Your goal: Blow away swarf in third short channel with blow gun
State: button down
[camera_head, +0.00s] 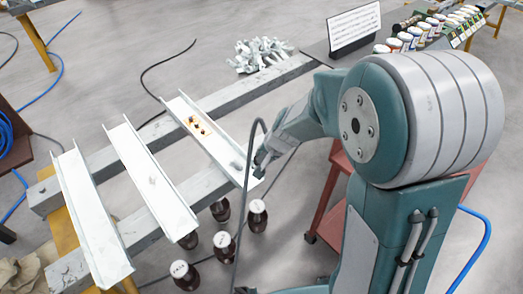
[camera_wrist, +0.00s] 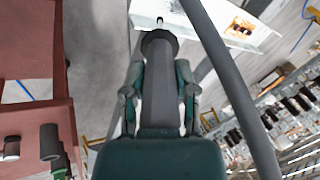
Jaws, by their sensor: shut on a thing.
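Three pale, open channels lie across two grey beams in the head view: the left channel (camera_head: 88,215), the middle channel (camera_head: 145,172) and the right channel (camera_head: 215,148). Orange-brown swarf (camera_head: 200,127) lies in the upper half of the right channel; it also shows in the wrist view (camera_wrist: 240,28). My gripper (camera_wrist: 158,85) is shut on the dark grey blow gun (camera_wrist: 160,110), between its two fingers. The blow gun's nozzle end (camera_wrist: 160,22) points at the channel's white surface. In the head view my gripper (camera_head: 264,158) is beside the right channel's near end.
The dark hose (camera_head: 241,215) hangs past the right channel's near end. Several dark bottles (camera_head: 224,245) stand below the beams. A red cart (camera_head: 330,205) stands right of the channels, partly behind my arm.

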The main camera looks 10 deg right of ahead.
aim_at(254, 160)
jog(key=shift+w+a+f, duration=0.15)
jog(key=shift+a+f, duration=0.1)
jog(key=shift+f, duration=0.2)
jog(key=a+f, duration=0.1)
jog(key=w+a+f, duration=0.1)
jog(key=shift+a+f, duration=0.3)
jog(key=shift+f, duration=0.05)
jog(key=shift+w+d+f, duration=0.2)
jog(key=shift+w+f, duration=0.05)
jog(key=shift+f, duration=0.3)
jog(key=shift+w+d+f, duration=0.15)
jog(key=shift+w+f, duration=0.1)
jog(key=shift+f, duration=0.3)
jog(key=shift+w+a+f, duration=0.1)
jog(key=shift+a+f, duration=0.05)
jog(key=shift+f, duration=0.1)
jog(key=shift+a, duration=0.35)
jog(key=shift+d, duration=0.3)
jog(key=shift+a+f, duration=0.2)
jog(key=shift+f, duration=0.1)
jog(key=shift+d+f, duration=0.1)
jog(key=shift+f, duration=0.05)
